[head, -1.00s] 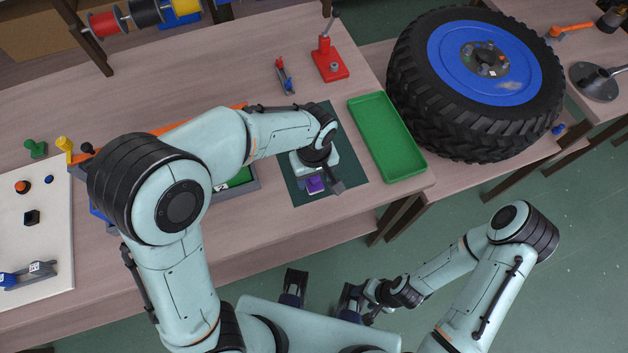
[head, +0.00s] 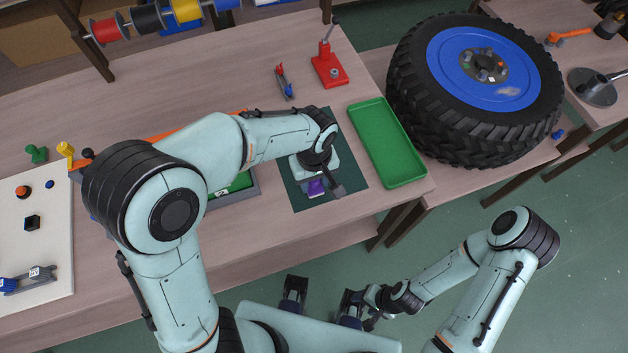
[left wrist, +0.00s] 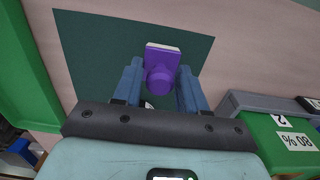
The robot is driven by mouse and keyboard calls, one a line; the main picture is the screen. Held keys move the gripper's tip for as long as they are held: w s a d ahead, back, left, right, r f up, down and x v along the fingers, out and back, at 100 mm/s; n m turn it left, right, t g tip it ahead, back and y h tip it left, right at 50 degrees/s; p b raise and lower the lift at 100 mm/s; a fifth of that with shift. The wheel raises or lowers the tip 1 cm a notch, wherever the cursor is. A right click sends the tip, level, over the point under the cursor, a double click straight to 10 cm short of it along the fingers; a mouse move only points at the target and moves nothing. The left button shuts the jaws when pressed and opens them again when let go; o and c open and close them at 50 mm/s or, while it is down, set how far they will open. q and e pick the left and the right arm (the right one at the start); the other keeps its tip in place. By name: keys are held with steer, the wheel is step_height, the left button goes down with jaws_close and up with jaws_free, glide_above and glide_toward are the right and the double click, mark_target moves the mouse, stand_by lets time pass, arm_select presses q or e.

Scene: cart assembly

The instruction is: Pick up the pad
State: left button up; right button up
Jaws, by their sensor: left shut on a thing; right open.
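The pad (left wrist: 162,68) is a small purple block with a round knob and a pale face. In the left wrist view it sits between the blue fingers of my left gripper (left wrist: 159,76), which is shut on it by the knob. In the head view the purple pad (head: 316,188) shows just below my left gripper (head: 322,178), over the dark green mat (head: 348,180). I cannot tell whether the pad touches the mat. My right gripper (head: 368,312) is open and empty, low in front of the table, partly hidden by its wrist.
A green tray (head: 418,181) lies right of the mat. A red press (head: 330,70) and a small clamp tool (head: 284,83) stand behind. A grey-edged bin (left wrist: 240,101) with green inside is close to the gripper.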

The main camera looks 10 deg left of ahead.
arm_select(q)
step_height(320, 180, up, 18)
steer(key=p, duration=0.3)
steer(key=shift+r, duration=0.2)
arm_select(e)
steer(key=r, duration=0.1)
steer(key=w+r, duration=0.1)
steer(key=r, duration=0.1)
steer(key=shift+w+r, duration=0.15)
steer(key=shift+w, duration=0.05)
